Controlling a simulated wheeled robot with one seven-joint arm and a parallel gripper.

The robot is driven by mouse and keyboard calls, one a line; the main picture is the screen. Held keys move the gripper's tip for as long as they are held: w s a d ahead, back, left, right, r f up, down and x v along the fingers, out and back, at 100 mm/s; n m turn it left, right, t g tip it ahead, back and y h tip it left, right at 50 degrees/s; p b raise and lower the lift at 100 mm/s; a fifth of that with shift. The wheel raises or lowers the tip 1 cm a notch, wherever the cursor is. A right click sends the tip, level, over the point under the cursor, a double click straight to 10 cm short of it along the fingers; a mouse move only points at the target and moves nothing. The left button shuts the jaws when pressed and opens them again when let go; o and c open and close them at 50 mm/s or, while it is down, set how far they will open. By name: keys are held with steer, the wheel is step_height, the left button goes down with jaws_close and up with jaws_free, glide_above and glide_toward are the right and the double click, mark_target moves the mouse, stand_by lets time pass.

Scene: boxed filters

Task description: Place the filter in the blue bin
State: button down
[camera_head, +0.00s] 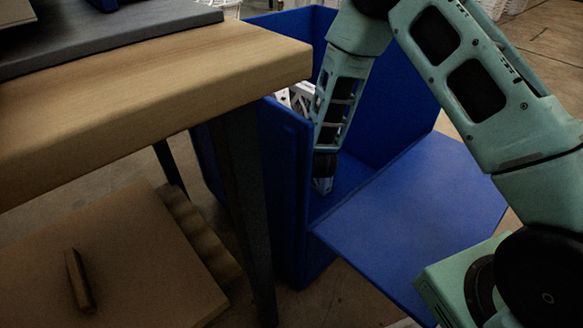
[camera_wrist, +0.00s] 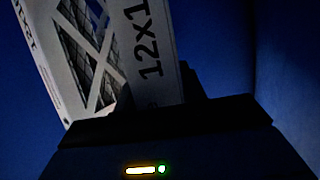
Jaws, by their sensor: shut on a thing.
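The blue bin (camera_head: 410,205) stands right of the table, with its front flap folded down. My gripper (camera_head: 323,186) reaches down inside the bin, between its walls. In the wrist view, the filter (camera_wrist: 150,45), a white boxed panel with a dark lattice window and the print "12x1", is held at my gripper (camera_wrist: 160,100). The gripper is shut on it. In the head view only a small white part of the filter (camera_head: 298,97) shows, behind the near bin wall and beside my arm. The filter's lower end and the fingertips are mostly hidden.
A wooden table (camera_head: 170,85) with a dark grey mat (camera_head: 110,35) stands close to the bin's left side.

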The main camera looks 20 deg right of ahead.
step_height(320, 180, down, 6)
steer(key=b, duration=0.2)
steer(key=shift+f+b, duration=0.2)
steer(key=shift+b, duration=0.15)
steer(key=c, duration=0.8)
jaws_free()
steer(key=shift+f, duration=0.1)
steer(key=shift+c, duration=0.2)
steer(key=p+v, duration=0.3)
steer(key=v, duration=0.4)
steer(key=shift+s, duration=0.25)
